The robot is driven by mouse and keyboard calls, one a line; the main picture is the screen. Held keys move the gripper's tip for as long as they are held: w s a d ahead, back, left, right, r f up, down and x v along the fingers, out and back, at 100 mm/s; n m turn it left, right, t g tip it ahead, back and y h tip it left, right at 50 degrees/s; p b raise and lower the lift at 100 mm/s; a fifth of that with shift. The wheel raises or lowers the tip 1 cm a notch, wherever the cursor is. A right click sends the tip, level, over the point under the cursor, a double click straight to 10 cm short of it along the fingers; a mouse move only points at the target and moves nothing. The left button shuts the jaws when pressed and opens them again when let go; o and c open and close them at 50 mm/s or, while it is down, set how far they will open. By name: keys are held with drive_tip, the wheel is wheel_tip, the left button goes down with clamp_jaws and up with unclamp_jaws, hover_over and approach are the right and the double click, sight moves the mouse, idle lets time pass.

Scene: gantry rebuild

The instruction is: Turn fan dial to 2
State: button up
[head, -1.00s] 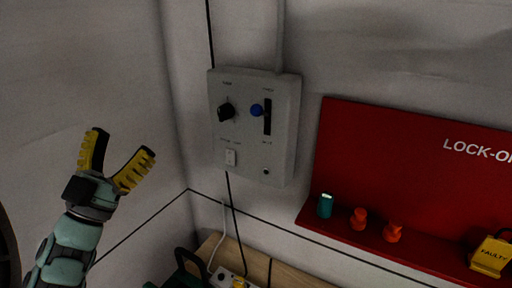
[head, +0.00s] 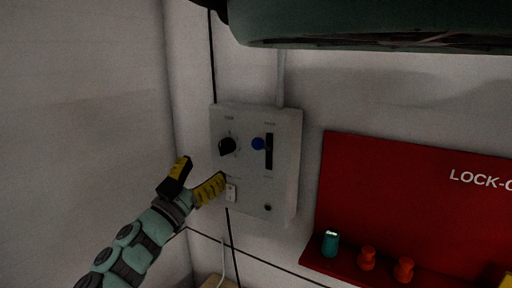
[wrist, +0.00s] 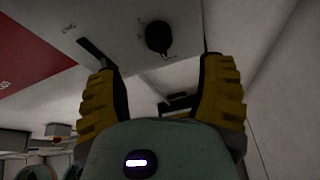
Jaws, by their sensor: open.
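The fan dial is a black round knob (head: 227,146) at the upper left of a grey control box (head: 285,190) on the wall. In the wrist view the dial (wrist: 158,37) shows beyond and between my fingers; I cannot read its setting. My gripper (head: 200,178) is open and empty, just left of and below the dial, apart from it in the wrist view. In the head view one yellow finger overlaps the box's lower left edge.
A red lock-out board (head: 410,190) with a teal item (head: 330,243) and orange items (head: 367,258) is to the right. A dark green shape crosses the top of the head view. The wall left of the box is bare.

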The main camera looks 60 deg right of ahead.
sight(221, 151)
drive_tip(key=p+x, duration=0.2)
drive_tip(key=x, duration=0.3)
drive_tip(key=shift+s+d+r+p, duration=0.1)
drive_tip(key=shift+d+r+p, duration=0.15)
drive_tip(key=shift+r+p, duration=0.05)
drive_tip(key=shift+p+x, duration=0.45)
drive_tip(key=shift+x, duration=0.5)
drive_tip(key=shift+d+f, duration=0.15)
drive_tip(key=shift+d, duration=0.1)
drive_tip(key=shift+o, duration=0.4)
clamp_jaws()
